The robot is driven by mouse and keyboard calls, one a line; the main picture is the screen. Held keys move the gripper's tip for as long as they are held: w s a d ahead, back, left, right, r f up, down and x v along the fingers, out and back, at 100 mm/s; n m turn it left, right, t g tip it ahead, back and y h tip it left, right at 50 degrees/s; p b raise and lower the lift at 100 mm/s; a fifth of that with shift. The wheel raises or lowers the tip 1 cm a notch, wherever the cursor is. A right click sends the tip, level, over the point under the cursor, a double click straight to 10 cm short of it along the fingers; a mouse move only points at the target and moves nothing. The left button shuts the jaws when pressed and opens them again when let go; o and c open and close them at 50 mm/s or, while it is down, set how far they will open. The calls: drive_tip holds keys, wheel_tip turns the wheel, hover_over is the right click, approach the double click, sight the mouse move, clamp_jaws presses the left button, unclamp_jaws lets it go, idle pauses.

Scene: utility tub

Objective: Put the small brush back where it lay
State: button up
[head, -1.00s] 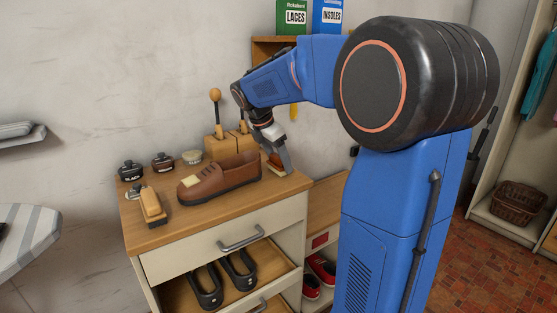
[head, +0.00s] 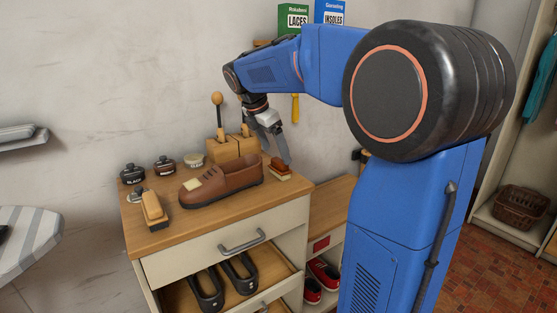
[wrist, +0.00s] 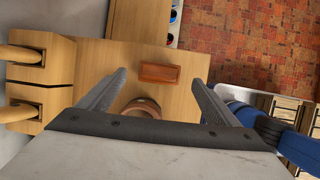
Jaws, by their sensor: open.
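The small brush (head: 279,168), with a reddish-brown back and pale bristles, lies on the cabinet top (head: 170,238) near its right edge, right of the brown shoe (head: 225,184). In the wrist view the small brush (wrist: 159,73) appears as a brown block lying between and beyond my two fingers. My gripper (head: 281,153) is open and empty, above the brush and apart from it. The shoe's rounded end (wrist: 142,106) shows closer in, between the fingers.
A wooden block with knobbed handles (head: 232,147) stands behind the shoe. A larger brush (head: 153,209), black tins (head: 132,173) and a pale-lidded tin (head: 193,160) stand at left. The drawer below is open with black shoes (head: 207,287). Red shoes (head: 322,272) sit on a lower shelf.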

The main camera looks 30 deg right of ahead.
drive_tip(key=v, duration=0.5)
drive_tip(key=shift+a+r, duration=0.1)
drive_tip(key=shift+r, duration=0.3)
drive_tip(key=s+a+f+m+t+y, duration=0.1)
drive_tip(key=s+a+f+m, duration=0.2)
drive_tip(key=s+f+m, duration=0.3)
drive_tip(key=s+a+f+m+t+y, duration=0.1)
drive_tip(key=s+a+f+m, duration=0.3)
drive_tip(key=s, duration=0.9)
drive_tip(key=s+a+f+m+t+y, duration=0.2)
drive_tip(key=s+a+f+m, duration=0.2)
drive_tip(key=s+f+m, duration=0.4)
drive_tip(key=s+f, duration=0.2)
drive_tip(key=shift+s+a+y, duration=0.15)
drive_tip(key=shift+s+y, duration=0.1)
drive_tip(key=shift+y, duration=0.05)
